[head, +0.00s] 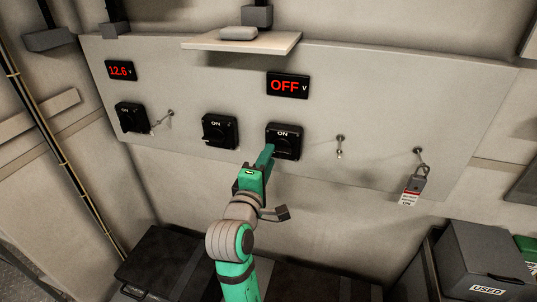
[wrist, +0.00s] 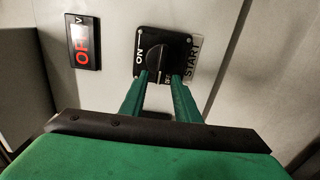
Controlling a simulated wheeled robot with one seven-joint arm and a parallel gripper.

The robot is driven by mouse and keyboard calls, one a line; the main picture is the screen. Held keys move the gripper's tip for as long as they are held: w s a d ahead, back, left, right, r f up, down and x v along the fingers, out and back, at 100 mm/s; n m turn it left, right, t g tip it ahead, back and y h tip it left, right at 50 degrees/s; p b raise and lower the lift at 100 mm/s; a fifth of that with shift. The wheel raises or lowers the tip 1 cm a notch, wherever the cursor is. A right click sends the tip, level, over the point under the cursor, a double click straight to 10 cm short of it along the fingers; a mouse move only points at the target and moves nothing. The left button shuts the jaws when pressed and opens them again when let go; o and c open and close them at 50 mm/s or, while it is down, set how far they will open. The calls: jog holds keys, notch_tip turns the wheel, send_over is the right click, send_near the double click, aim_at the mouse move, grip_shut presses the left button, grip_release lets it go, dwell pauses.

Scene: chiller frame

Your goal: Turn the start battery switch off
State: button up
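The start battery switch (wrist: 160,53) is a black rotary switch with a START label (wrist: 193,58) beside it. It is the rightmost of three switches in the head view (head: 285,141). The ON mark shows; the lower part of its face is partly covered by my fingers. In the wrist view the knob handle lies along the picture's height, its lower end between my fingertips. My gripper (wrist: 164,76) has its fingers apart, one on each side of the handle; whether they press on it is unclear. In the head view my gripper (head: 267,157) covers the switch's lower left.
The display (head: 288,85) above this switch reads OFF. Two other switches (head: 219,131) (head: 131,117) sit to the left, under a display (head: 120,71) reading 12.6. A shelf (head: 240,42) juts out above. A tagged padlock (head: 415,182) hangs at right; a grey USED bin (head: 482,260) stands below.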

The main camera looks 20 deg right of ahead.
jog(key=v, duration=0.8)
jog(key=shift+s, duration=0.15)
jog(key=shift+a, duration=0.1)
jog(key=s+a+f+m+y, duration=0.15)
jog(key=s+a+f, duration=0.25)
jog(key=f, duration=0.4)
jog(key=s+a+f+t+y, duration=0.1)
jog(key=s+a+f+y, duration=0.25)
jog(key=f, duration=0.45)
jog(key=s+a+f+m+y, duration=0.1)
jog(key=s+a+f+y, duration=0.2)
jog(key=f, duration=0.5)
jog(key=s+a+f+m, duration=0.1)
jog(key=s+f+m, duration=0.1)
jog(key=s, duration=0.7)
jog(key=s+a+f+m+y, duration=0.1)
jog(key=s+m, duration=0.3)
jog(key=s, duration=0.5)
jog(key=s+a+f+m+y, duration=0.1)
jog(key=s+f+m, duration=0.2)
jog(key=s, duration=0.6)
jog(key=shift+g, duration=0.3)
